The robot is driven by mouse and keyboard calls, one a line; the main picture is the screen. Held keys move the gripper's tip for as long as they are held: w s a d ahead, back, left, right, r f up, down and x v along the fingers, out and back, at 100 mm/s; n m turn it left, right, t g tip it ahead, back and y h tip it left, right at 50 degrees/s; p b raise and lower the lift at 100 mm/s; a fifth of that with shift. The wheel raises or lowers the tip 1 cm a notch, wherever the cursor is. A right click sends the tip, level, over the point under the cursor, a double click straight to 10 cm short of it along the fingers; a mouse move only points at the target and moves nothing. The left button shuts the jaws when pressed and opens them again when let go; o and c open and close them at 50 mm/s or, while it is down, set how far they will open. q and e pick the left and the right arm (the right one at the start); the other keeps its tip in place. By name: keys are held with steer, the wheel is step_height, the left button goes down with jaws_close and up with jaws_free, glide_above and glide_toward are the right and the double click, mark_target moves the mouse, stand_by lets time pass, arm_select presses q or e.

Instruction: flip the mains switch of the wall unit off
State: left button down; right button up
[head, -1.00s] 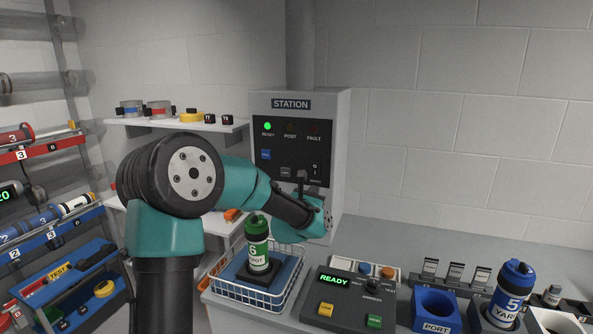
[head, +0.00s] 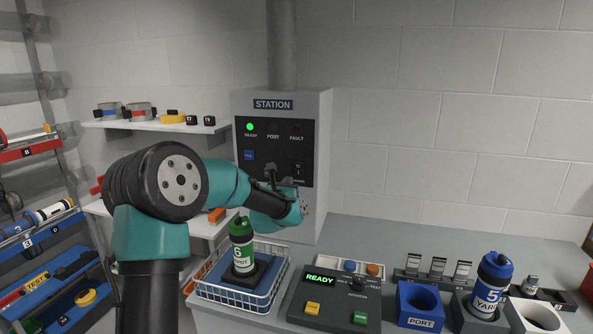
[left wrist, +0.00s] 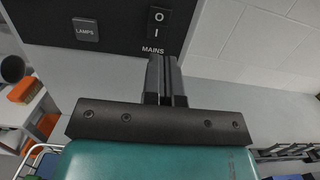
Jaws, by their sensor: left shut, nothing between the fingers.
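The wall unit (head: 325,150) is a grey box marked STATION with a black front panel. My left gripper (head: 272,179) is in front of the lower panel. No contact shows. My right gripper is not in view.
A LAMPS button (left wrist: 85,30) is left of the mains switch. The READY lamp (head: 250,127) glows green. Below stand a wire basket (head: 240,300) with a green bottle (head: 241,246), a control box (head: 335,300) reading READY, and a blue PORT holder (head: 420,306).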

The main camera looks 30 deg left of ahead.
mark_target(298, 165)
arm_select(q)
steer(key=x, duration=1)
steer(key=shift+w, duration=0.25)
steer(key=shift+a, duration=0.15)
